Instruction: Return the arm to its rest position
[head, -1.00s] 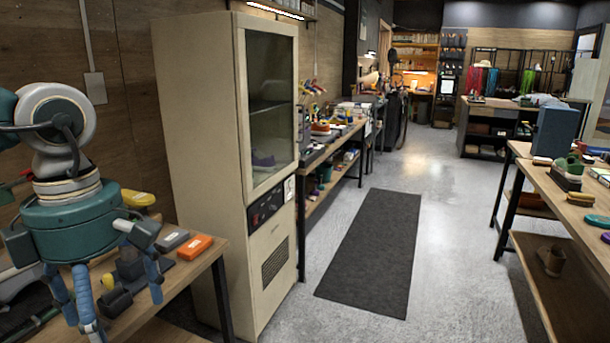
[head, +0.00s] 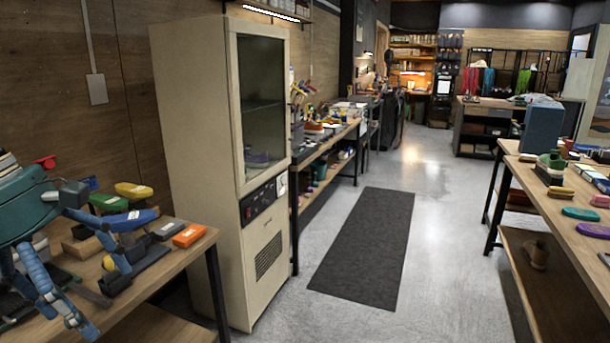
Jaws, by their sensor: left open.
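My left gripper (head: 88,275) is at the left edge of the head view, a teal body with blue jointed fingers. Its fingers are spread open and hold nothing that I can see. It hangs over or in front of the left workbench (head: 150,287); the exact height above the bench is hard to tell. Part of the gripper and the rest of the arm are cut off by the picture edge. My right gripper is not in view.
On the left bench lie an orange block (head: 189,235), a grey block (head: 166,230) and several brushes. A tall beige cabinet (head: 190,150) with a glass door stands beside it. A dark mat (head: 365,245) lies on open floor. Another workbench (head: 570,220) stands at right.

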